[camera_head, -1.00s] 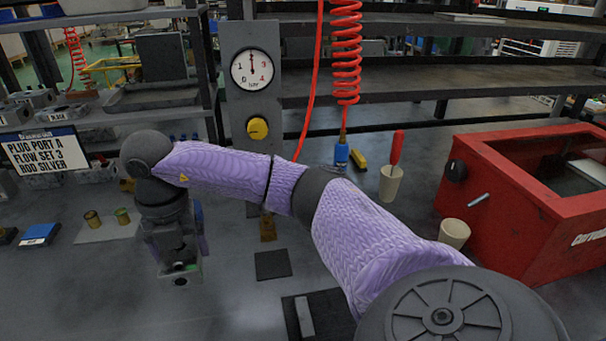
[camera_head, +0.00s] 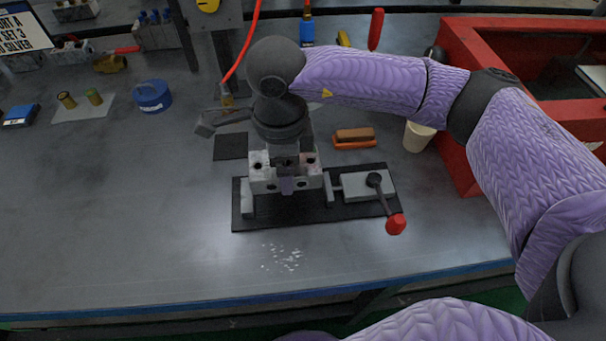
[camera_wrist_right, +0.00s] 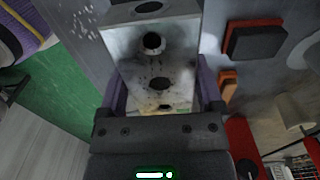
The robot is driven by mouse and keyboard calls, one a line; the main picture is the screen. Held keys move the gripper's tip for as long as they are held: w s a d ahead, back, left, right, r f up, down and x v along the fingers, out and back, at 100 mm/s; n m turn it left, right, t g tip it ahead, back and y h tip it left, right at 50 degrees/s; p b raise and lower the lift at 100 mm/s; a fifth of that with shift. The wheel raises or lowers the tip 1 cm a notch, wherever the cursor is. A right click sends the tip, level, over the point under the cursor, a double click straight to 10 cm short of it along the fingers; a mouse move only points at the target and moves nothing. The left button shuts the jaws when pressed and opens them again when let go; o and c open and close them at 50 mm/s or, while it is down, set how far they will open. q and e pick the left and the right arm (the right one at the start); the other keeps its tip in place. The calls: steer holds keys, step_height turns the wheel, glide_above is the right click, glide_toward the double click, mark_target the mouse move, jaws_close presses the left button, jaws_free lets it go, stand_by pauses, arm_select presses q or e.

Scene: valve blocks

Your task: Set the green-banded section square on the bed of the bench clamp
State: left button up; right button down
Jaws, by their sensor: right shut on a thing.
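The section is a grey metal block with round holes (camera_head: 262,184), over the bed of the bench clamp (camera_head: 345,211) and between its end stop and sliding jaw. It looks roughly in line with the clamp. I cannot tell whether its underside touches the bed. The clamp has a black base and a lever with a red knob (camera_head: 396,224). My right gripper (camera_head: 287,172) points down and is shut on the section. In the right wrist view the section (camera_wrist_right: 152,65) sits between the fingers. My left gripper is out of view.
Behind the clamp lie a dark square pad (camera_head: 230,147) and an orange-brown brush (camera_head: 354,138). A cream cup (camera_head: 418,137) and a red bin (camera_head: 500,50) stand to the right. Pale flakes (camera_head: 281,257) lie in front. The bench at left front is clear.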

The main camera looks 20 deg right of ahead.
mark_target(287, 197)
step_height(287, 197, down, 7)
steer(key=shift+r+b, duration=0.2)
steer(key=shift+b, duration=0.7)
steer(key=shift+r, duration=0.15)
jaws_free()
steer(key=shift+r, duration=0.25)
step_height(287, 197, up, 11)
steer(key=p, duration=0.4)
steer(key=shift+r, duration=0.25)
